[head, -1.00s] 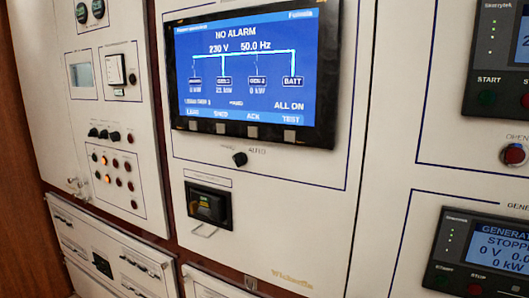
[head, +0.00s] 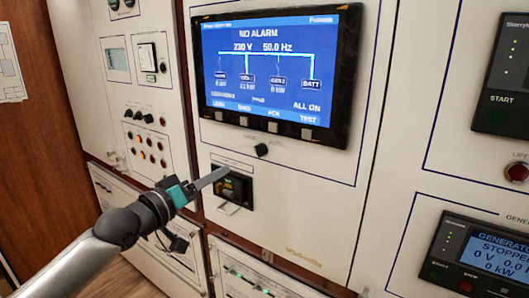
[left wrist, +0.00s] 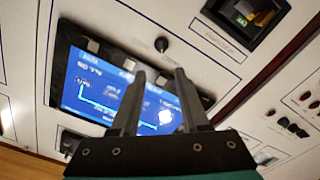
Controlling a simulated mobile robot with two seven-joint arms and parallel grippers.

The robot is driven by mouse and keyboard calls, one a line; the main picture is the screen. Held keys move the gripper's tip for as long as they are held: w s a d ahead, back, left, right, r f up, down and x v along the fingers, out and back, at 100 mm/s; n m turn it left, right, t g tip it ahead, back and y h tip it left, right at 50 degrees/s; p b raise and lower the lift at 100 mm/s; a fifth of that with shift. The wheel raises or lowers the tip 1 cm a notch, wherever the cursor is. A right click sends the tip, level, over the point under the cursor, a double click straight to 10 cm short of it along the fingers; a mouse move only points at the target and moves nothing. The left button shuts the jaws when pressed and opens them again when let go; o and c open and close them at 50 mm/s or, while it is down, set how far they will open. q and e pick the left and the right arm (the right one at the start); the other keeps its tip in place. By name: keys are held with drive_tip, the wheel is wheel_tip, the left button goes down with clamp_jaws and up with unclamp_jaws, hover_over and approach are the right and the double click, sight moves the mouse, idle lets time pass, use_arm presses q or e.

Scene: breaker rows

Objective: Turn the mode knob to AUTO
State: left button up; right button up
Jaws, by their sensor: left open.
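The mode knob (head: 262,150) is a small black knob on the white panel, just below the display. Its labels are too blurred to read now, and I cannot tell which way it points. My left gripper (head: 222,174) is lower left of the knob in the head view, in front of a black switch unit. In the left wrist view, the jaws of the left gripper (left wrist: 160,72) are apart and empty. The knob (left wrist: 161,44) shows there beyond the fingertips, between them, not touched. My right gripper is not in view.
The blue display (head: 275,75) reads NO ALARM above the knob. The black switch unit (head: 238,188) is below it. A generator controller (head: 485,250) is at lower right. Bare panel surrounds the knob.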

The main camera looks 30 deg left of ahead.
sight(257, 152)
use_arm(q)
drive_tip(key=shift+w+d+f+p, duration=0.1)
drive_tip(key=shift+w+d+p, duration=0.1)
drive_tip(key=shift+w, duration=2.3)
drive_tip(key=shift+w+d+r+p, duration=0.1)
drive_tip(key=shift+w+d+p, duration=0.05)
drive_tip(key=shift+w, duration=2.35)
drive_tip(key=shift+w+d+f+p, duration=0.1)
drive_tip(key=shift+w+d+p, duration=0.1)
drive_tip(key=shift+w, duration=2.3)
clamp_jaws()
